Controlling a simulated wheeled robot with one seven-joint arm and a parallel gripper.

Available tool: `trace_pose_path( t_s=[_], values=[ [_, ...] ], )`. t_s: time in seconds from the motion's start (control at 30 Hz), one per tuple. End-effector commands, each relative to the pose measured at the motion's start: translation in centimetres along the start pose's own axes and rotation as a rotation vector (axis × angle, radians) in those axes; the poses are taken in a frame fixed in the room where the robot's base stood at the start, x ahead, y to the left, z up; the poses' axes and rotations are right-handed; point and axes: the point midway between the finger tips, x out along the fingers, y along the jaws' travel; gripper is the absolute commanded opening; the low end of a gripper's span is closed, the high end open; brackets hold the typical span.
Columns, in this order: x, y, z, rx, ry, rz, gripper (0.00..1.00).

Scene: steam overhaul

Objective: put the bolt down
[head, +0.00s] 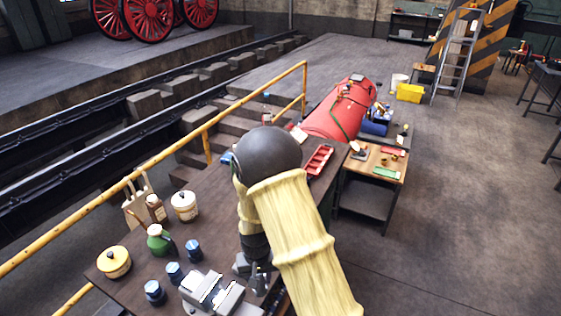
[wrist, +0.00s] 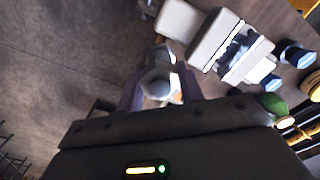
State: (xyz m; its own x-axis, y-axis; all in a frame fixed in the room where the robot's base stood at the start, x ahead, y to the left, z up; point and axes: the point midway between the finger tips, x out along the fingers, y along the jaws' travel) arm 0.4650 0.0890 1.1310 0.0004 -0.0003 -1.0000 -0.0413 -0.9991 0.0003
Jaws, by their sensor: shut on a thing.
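My gripper (wrist: 160,88) is shut on the bolt (wrist: 160,72), a pale grey metal piece between the two fingers in the wrist view. Part of the bolt is hidden by the fingers and the gripper body. In the head view my gripper (head: 259,281) is low beside the right side of a grey vise (head: 205,291) on the dark workbench (head: 215,222). The vise also shows in the wrist view (wrist: 228,45), just right of the bolt. I cannot tell whether the bolt touches anything below it.
A yellow railing (head: 150,178) runs along the left.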

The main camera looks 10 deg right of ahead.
Motion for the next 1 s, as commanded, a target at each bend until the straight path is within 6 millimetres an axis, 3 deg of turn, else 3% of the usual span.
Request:
trace_pose_path(
  t_s=[0.17,0.3,0.7,0.83,1.0],
  values=[
    [3.3,5.3,-2.3,-0.011,0.001,0.000,0.01],
    [5.9,7.2,-2.9,-0.027,0.001,0.000,0.01],
    [13.6,8.5,-3.4,-0.044,0.001,0.000,0.01],
    [15.1,8.6,-3.4,-0.044,0.002,0.000,0.01],
    [15.6,8.7,-3.4,-0.043,0.002,0.000,0.01]
  ],
)
